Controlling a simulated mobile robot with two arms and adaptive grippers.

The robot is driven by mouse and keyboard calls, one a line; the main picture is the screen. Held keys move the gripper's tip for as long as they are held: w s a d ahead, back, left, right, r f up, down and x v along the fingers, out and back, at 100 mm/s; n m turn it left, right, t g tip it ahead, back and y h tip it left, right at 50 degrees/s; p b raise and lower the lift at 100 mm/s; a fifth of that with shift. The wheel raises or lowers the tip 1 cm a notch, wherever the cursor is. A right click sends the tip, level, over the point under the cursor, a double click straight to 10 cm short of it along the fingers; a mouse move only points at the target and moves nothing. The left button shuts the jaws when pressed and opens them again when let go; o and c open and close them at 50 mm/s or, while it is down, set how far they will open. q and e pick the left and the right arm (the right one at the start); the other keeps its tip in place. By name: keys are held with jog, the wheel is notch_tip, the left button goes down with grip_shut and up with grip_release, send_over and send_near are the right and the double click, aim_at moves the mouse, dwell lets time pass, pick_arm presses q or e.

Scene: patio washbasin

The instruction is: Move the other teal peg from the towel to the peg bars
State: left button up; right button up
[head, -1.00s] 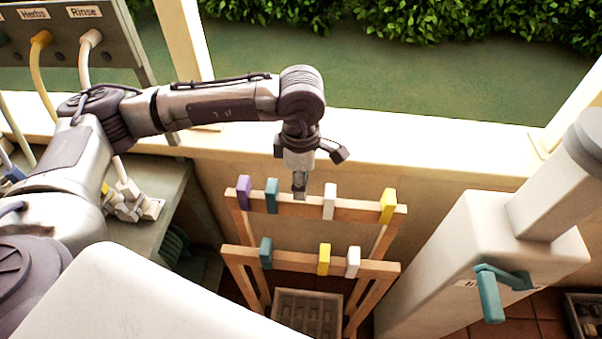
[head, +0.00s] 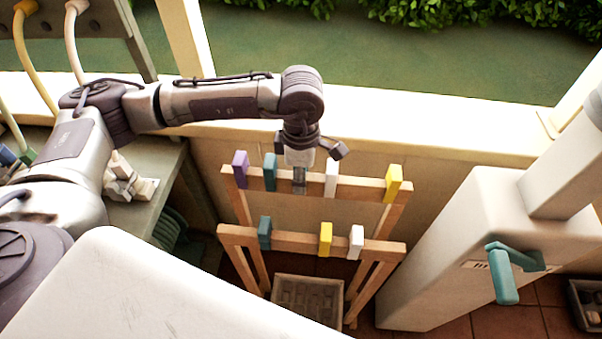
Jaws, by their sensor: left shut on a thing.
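My left gripper (head: 299,182) points down at the upper peg bar (head: 345,186), between a teal peg and a white peg. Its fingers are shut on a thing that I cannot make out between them. One teal peg (head: 270,172) stands on the upper bar, left of the gripper. Another teal peg (head: 265,232) sits on the lower peg bar (head: 292,241), nearer to me. The upper bar also carries a purple peg (head: 240,170), a white peg (head: 331,178) and a yellow peg (head: 393,184). No towel shows. My right gripper is out of view.
The lower bar also holds a yellow peg (head: 325,239) and a white peg (head: 356,242). A grey tray (head: 308,292) lies under the bars. A white housing with a teal handle (head: 504,275) stands right. A low wall (head: 430,132) runs behind.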

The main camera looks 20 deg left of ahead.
pick_arm(q)
jog(key=o, duration=0.9)
jog(key=shift+o, duration=0.2)
notch_tip(320, 180, up, 8)
jog(key=p, duration=0.3)
jog(key=shift+r+p, duration=0.1)
jog(key=shift+p, duration=0.3)
